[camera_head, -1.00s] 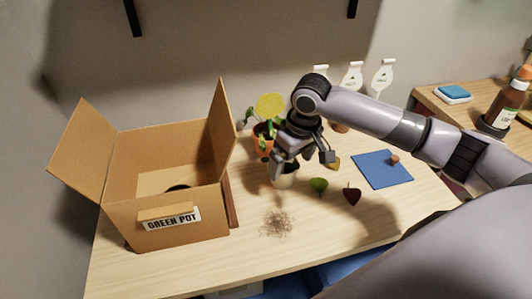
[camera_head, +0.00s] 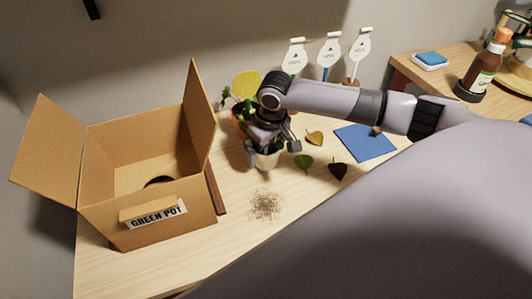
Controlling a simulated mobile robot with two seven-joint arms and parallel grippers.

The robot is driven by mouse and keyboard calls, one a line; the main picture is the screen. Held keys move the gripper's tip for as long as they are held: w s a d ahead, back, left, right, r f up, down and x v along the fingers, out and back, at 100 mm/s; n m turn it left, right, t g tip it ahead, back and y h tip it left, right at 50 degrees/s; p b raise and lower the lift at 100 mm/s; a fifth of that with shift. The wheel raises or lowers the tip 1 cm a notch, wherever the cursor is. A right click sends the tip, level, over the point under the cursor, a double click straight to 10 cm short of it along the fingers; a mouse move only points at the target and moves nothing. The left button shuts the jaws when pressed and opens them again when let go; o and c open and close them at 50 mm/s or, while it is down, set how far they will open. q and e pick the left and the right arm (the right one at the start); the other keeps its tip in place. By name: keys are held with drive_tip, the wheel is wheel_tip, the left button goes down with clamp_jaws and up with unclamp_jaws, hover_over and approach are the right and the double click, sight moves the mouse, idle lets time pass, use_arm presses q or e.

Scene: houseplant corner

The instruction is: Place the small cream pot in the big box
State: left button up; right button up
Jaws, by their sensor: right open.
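The small cream pot (camera_head: 267,160) stands on the wooden table, right of the box, largely hidden under my right gripper. My right gripper (camera_head: 268,150) is over the pot's top with its fingers about the rim; it is open, and I cannot tell whether it touches the pot. The big cardboard box (camera_head: 157,229) stands open at the left of the table, flaps spread, with a label reading "GREEN POT". A dark round thing (camera_head: 158,181) shows partly inside it. My left gripper is not in view.
A terracotta pot with a plant (camera_head: 238,120) stands just behind my right gripper. Several loose leaves (camera_head: 304,162), a blue mat (camera_head: 365,143) and a patch of brown debris (camera_head: 265,205) lie nearby. White plant tags (camera_head: 329,50) stand behind. A brown strip (camera_head: 216,190) lies beside the box.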

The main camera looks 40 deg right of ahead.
drive_tip(key=c, duration=1)
drive_tip(key=shift+o, duration=0.2)
drive_tip(key=shift+r, duration=0.1)
